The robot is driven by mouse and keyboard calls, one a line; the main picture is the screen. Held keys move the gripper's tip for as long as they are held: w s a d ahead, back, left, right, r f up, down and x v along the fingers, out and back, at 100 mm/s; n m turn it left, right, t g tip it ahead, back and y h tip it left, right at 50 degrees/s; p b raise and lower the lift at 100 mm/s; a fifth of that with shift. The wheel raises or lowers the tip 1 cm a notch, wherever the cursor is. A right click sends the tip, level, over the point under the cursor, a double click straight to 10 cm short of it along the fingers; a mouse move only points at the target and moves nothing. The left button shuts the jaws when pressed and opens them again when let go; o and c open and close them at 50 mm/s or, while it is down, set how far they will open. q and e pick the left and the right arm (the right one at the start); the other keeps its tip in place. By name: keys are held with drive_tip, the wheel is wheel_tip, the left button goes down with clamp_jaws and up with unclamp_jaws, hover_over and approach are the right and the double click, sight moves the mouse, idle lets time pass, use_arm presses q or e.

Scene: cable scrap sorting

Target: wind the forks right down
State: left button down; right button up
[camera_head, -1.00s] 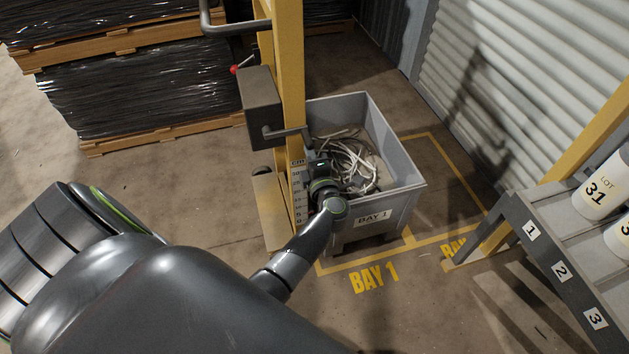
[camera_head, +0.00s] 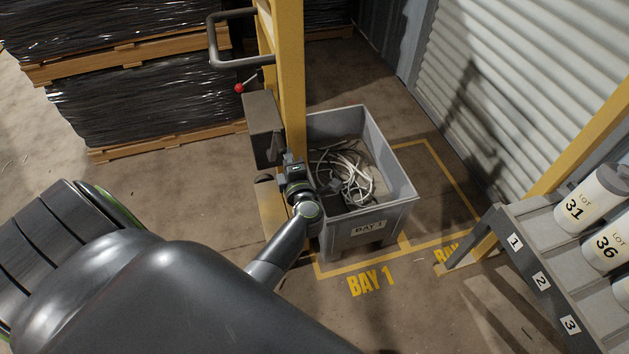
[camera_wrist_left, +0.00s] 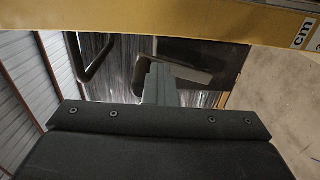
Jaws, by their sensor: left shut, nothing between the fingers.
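The yellow lifter mast (camera_head: 290,75) stands left of the grey bin (camera_head: 398,198), with a dark box (camera_head: 262,112) on its side. The crank is mostly hidden behind my left gripper (camera_head: 291,163), with a dark part (camera_head: 276,148) showing beside the box. In the left wrist view, my gripper (camera_wrist_left: 160,82) is shut and empty, in front of a dark bar (camera_wrist_left: 185,72) that may be the crank. I cannot tell whether they touch.
The bin holds tangled cables (camera_head: 345,172) and stands in the yellow floor markings of Bay 1 (camera_head: 371,285). Black-wrapped pallets (camera_head: 140,100) stand behind left. A numbered rack (camera_head: 520,255) with white lot cylinders (camera_head: 592,196) is at the right. A bent handlebar (camera_head: 212,45) and a red-knobbed lever (camera_head: 240,88) are on the lifter.

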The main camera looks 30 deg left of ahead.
use_arm(q)
drive_tip(key=s+a+f+b, duration=0.5)
drive_tip(key=s+a+b, duration=0.1)
drive_tip(key=s+a, duration=0.15)
drive_tip(key=w+d+f+b, duration=0.2)
drive_tip(key=d+f+b, duration=0.1)
drive_tip(key=f+b, duration=0.9)
drive_tip(key=w+d+r+p, duration=0.4)
drive_tip(key=w+d+r, duration=0.2)
drive_tip(key=w+d, duration=0.3)
drive_tip(key=s+a+r+p, duration=0.1)
drive_tip(key=a+r+p, duration=0.1)
drive_tip(key=r+p, duration=0.4)
drive_tip(key=s+a+r+p, duration=0.1)
drive_tip(key=r+p, duration=0.5)
drive_tip(key=p, duration=0.2)
drive_tip(key=shift+s+a, duration=0.35)
